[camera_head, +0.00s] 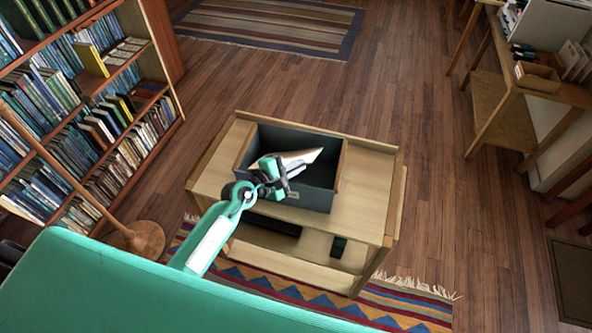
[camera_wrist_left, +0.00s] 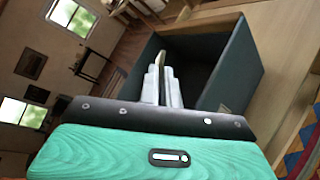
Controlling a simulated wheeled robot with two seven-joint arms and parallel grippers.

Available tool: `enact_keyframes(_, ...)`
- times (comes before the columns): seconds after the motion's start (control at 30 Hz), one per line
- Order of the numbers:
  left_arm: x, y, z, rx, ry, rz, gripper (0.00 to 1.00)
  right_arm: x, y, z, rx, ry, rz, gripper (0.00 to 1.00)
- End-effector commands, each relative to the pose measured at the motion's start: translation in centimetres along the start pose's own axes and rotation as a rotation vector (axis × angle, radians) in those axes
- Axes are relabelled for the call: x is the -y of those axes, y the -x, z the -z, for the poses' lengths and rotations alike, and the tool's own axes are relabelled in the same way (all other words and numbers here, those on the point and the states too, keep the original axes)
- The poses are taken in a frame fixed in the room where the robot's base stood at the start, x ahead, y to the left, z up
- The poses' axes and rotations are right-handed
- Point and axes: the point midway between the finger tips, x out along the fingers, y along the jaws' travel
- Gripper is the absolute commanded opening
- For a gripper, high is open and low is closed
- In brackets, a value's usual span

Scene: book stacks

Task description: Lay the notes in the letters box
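The letters box (camera_head: 312,197) is a dark grey, open-topped box on a small wooden table. It fills the upper right of the left wrist view (camera_wrist_left: 238,66), where its inside looks dark. My left gripper (camera_head: 280,170) is above the box's left part. It is shut on the notes (camera_head: 304,156), a thin white bundle that sticks out to the right over the box opening. In the left wrist view the notes (camera_wrist_left: 161,62) show edge-on as a thin strip between the close fingertips. I cannot tell whether the notes touch the box. My right gripper is out of view.
The wooden table (camera_head: 368,190) has bare top to the right of the box and dark items on its lower shelf. A full bookshelf (camera_head: 85,110) stands at left, a floor-lamp base (camera_head: 145,240) near it. A desk (camera_head: 500,105) stands at right. Open floor lies between.

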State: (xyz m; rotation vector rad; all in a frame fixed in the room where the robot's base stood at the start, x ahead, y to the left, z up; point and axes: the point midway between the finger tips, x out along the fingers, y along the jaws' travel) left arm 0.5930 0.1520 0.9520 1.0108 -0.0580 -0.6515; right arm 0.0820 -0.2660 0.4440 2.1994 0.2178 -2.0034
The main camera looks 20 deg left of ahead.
Motion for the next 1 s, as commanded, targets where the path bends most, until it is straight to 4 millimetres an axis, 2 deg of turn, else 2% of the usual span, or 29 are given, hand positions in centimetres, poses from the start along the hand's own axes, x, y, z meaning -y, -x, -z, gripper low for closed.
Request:
enact_keyframes(0.13,1.4,-0.5,1.1,-0.001,0.001,0.000,0.00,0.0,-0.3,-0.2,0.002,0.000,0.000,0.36)
enact_keyframes(0.53,1.9,-0.6,1.4,-0.001,-0.002,-0.001,0.00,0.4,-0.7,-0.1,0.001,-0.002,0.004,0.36)
enact_keyframes(0.6,1.8,-0.6,1.3,-0.001,-0.001,-0.001,0.14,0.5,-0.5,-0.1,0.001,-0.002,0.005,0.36)
enact_keyframes(0.93,1.6,-0.5,1.1,-0.001,0.001,0.001,0.14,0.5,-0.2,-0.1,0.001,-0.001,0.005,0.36)
enact_keyframes(1.0,1.9,0.1,1.3,-0.003,0.000,0.003,0.14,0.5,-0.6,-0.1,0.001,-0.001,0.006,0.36)
